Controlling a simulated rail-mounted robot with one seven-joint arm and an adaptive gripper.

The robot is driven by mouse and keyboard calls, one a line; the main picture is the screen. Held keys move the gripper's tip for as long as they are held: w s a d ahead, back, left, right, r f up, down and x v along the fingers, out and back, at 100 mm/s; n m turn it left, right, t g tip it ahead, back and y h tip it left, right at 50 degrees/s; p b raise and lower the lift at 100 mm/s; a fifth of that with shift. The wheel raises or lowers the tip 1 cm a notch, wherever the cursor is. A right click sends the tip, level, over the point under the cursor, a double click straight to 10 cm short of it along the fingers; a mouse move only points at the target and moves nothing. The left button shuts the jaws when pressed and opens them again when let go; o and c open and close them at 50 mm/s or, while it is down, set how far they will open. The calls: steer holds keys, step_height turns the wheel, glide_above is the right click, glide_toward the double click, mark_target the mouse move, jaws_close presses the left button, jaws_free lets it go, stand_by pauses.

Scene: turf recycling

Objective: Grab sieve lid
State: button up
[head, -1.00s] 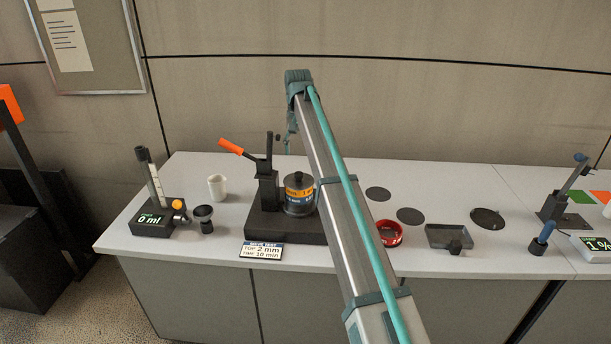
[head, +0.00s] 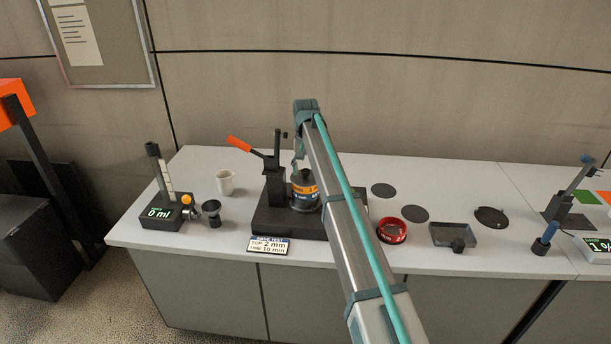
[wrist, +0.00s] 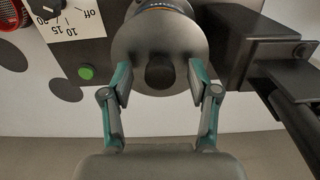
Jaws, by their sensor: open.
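The sieve stack (head: 305,194), with orange and blue bands, stands on a black shaker base (head: 262,224) on the bench. Its dark round lid (wrist: 186,38) fills the upper middle of the wrist view, with a black knob (wrist: 160,73) near its edge in the picture. My gripper (wrist: 160,82) is open, one finger on each side of the knob, with visible gaps to it. In the head view my gripper (head: 299,160) hangs just above the stack and hides part of the lid.
A black post with an orange lever (head: 240,146) stands left of the stack; the wrist view shows a black post (wrist: 240,42) close to my right finger. A white cup (head: 225,183), a red ring sieve (head: 392,230) and a grey pan (head: 452,235) are on the bench.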

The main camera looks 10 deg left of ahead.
steer(key=shift+f, duration=0.35)
jaws_close()
steer(key=shift+r, duration=0.1)
